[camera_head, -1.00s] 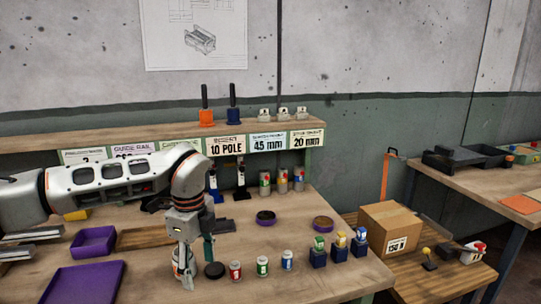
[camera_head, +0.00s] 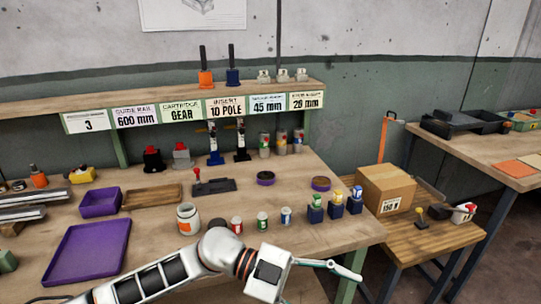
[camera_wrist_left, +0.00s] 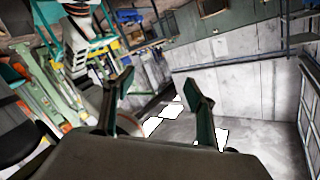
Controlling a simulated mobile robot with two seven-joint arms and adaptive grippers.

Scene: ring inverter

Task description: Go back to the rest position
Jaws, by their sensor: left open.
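My left gripper (camera_head: 335,268) is at the front edge of the workbench in the head view, off to the right end of my left arm. In the left wrist view, its two fingers (camera_wrist_left: 160,105) stand apart with nothing between them. Beyond them I see grey floor and wall. My right gripper is in neither view. The workbench (camera_head: 150,222) lies behind my left arm, with a white jar (camera_head: 188,219) with an orange label standing on it, clear of the arm.
Small red, green and blue cans (camera_head: 262,221) and dark blue blocks (camera_head: 335,210) stand near the bench's front edge. A purple tray (camera_head: 88,250) lies at left. A cardboard box (camera_head: 385,189) sits on a lower table at right. The shelf (camera_head: 150,103) runs along the back.

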